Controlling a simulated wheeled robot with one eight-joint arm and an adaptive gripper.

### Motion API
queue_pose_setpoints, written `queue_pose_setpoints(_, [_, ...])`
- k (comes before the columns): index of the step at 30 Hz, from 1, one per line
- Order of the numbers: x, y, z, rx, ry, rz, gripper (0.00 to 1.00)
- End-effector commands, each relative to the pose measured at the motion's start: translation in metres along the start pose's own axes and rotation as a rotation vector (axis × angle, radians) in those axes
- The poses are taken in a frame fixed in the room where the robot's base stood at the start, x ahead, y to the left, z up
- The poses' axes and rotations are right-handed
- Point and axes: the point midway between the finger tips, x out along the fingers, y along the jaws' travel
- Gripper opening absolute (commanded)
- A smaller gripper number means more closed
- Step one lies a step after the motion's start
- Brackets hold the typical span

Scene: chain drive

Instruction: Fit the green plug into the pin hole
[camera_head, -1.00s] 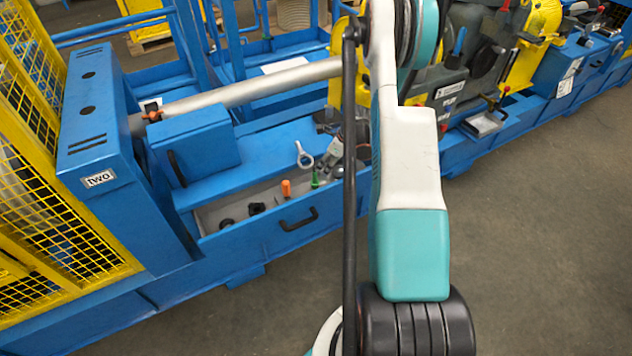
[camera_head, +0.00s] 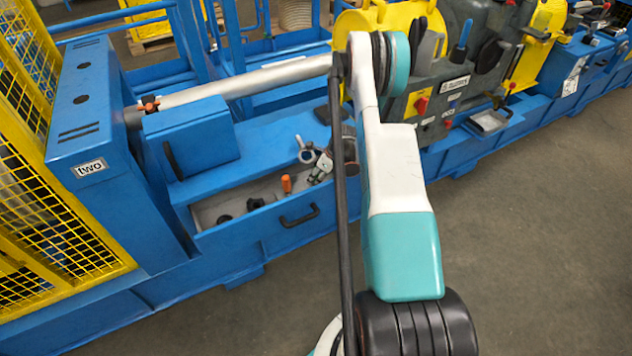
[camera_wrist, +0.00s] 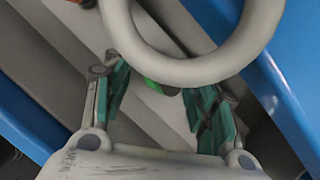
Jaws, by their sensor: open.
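The green plug (camera_wrist: 152,86) shows as a small bright green piece in the wrist view, between my fingertips and partly covered by a pale ring. In the head view my gripper hides it. My gripper (camera_head: 318,171) is low over the right end of an open drawer. Its fingers (camera_wrist: 160,95) with dark green pads are apart, one on each side of the plug. I cannot tell whether they touch it. I cannot make out the pin hole in either view.
The pale ring (camera_head: 306,156) stands upright beside my gripper and also looms close in the wrist view (camera_wrist: 195,65). The blue drawer (camera_head: 262,236) holds an orange-topped piece (camera_head: 286,183) and dark parts (camera_head: 255,204). A blue box (camera_head: 190,140) stands behind, under a grey tube (camera_head: 230,85).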

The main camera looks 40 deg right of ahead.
Motion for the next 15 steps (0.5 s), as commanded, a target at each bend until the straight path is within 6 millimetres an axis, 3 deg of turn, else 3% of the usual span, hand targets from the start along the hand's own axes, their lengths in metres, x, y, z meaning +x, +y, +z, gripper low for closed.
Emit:
queue_pose_setpoints(8, [0.006, 0.0002, 0.0005, 0.0, 0.0, 0.0, 0.53])
queue_pose_setpoints(15, [0.0059, 0.0002, 0.0004, 0.0, 0.0, 0.0, 0.02])
